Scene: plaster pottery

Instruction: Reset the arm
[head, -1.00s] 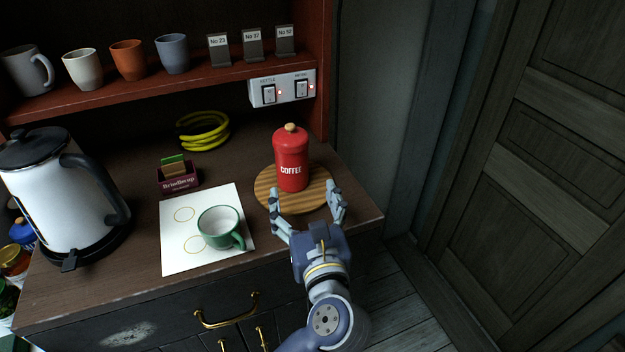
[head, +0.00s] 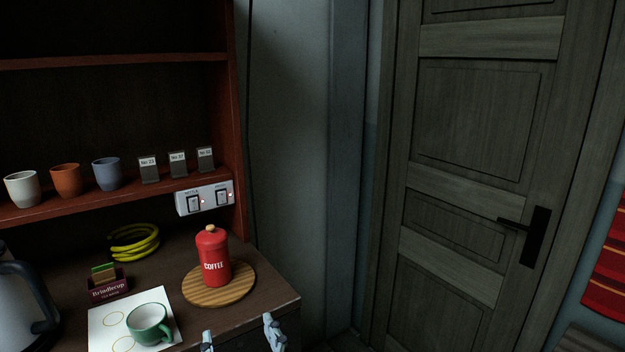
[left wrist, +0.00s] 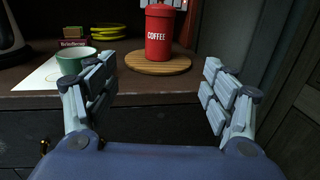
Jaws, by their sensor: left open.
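My left gripper (head: 240,338) shows only its fingertips at the bottom edge of the head view, in front of the counter's front edge. It is open and empty; in the left wrist view its two fingers (left wrist: 160,95) are spread wide with nothing between them. Beyond them a red coffee canister (head: 214,258) stands upright on a round wooden board (head: 238,288). The canister also shows in the left wrist view (left wrist: 158,36), apart from the fingers. My right gripper is in neither view.
A green and white cup (head: 148,322) stands on a white sheet (head: 97,335) at the left. A shelf (head: 110,204) holds several cups. A closed door (head: 475,130) is at right.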

